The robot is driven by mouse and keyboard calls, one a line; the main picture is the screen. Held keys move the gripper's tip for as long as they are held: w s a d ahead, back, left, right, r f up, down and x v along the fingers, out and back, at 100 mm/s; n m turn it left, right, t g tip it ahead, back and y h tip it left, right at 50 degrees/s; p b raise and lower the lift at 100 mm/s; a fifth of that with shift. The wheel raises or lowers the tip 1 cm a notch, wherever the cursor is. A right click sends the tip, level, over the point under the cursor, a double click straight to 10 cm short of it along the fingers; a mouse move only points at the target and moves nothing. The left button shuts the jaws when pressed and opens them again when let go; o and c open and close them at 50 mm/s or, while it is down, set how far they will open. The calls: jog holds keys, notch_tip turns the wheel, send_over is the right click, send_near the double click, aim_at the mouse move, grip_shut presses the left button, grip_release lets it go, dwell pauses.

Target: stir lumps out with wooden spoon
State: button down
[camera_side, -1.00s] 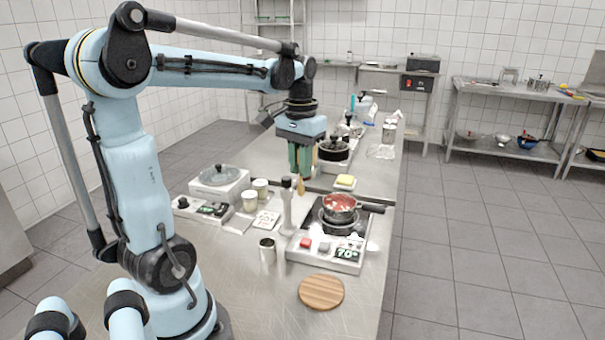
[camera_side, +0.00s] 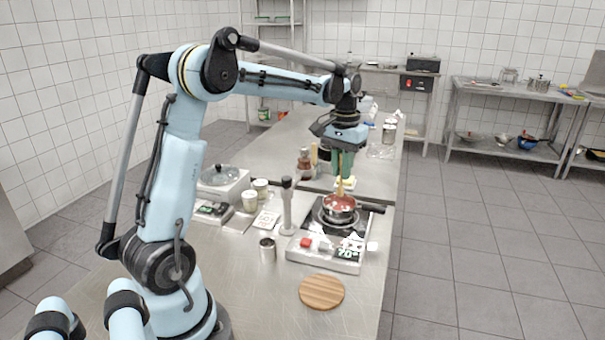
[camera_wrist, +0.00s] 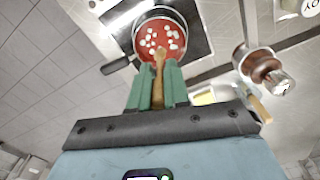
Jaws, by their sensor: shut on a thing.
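My gripper (camera_side: 343,164) has green fingers shut on a wooden spoon (camera_wrist: 160,82). The spoon hangs down over a saucepan (camera_side: 341,215) on a black hotplate. In the wrist view, the spoon's lower end lies over the near side of the pan's opening. I cannot tell how deep it reaches. The pan holds red sauce (camera_wrist: 155,34) with several white lumps scattered through it. Its dark handle (camera_side: 372,208) points right in the side view and toward the lower left in the wrist view.
The hotplate's white control panel (camera_side: 327,254) faces front, with a round wooden board (camera_side: 321,291) before it. A metal cup (camera_side: 267,250) and a grey post (camera_side: 288,206) stand left.

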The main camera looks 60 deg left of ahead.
aim_at(341, 186)
jog(key=shift+f, duration=2.3)
jog(key=shift+s+a, duration=0.15)
